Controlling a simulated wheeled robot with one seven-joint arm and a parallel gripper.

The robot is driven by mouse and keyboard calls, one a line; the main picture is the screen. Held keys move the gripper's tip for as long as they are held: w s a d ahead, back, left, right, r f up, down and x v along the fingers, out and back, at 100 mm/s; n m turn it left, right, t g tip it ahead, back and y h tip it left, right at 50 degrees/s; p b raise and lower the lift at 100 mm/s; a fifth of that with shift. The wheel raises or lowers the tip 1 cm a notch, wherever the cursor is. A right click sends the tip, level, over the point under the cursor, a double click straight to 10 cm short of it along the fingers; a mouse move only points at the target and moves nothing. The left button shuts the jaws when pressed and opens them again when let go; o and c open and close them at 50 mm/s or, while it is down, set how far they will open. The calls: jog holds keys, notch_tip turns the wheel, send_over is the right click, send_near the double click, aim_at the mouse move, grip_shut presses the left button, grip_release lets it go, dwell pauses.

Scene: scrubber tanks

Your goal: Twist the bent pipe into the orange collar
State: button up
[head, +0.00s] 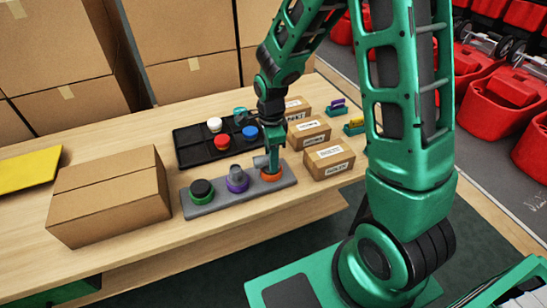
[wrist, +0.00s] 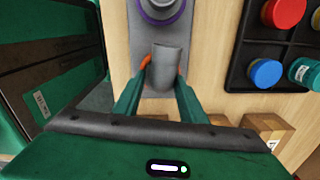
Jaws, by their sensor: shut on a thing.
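A grey bent pipe (head: 261,161) is between the fingers of my gripper (head: 272,158), at the orange collar (head: 271,176). In the wrist view my gripper (wrist: 158,84) is shut on the bent pipe (wrist: 165,62), one finger on each side. The collar is at the right end of a grey base (head: 222,204). I cannot tell how deep the pipe sits in the collar.
The base also has a purple collar (head: 237,184) with a grey piece and a green collar (head: 201,197) with a black cap. A black tray (head: 189,156) with coloured caps lies behind. Small boxes (head: 329,158) stand to the right, a large carton (head: 112,194) to the left.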

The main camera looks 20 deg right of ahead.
jog(key=shift+s+f, duration=0.4)
jog(key=shift+f, duration=0.2)
jog(key=shift+m, duration=1.2)
jog(key=shift+w+f, duration=0.15)
grip_shut()
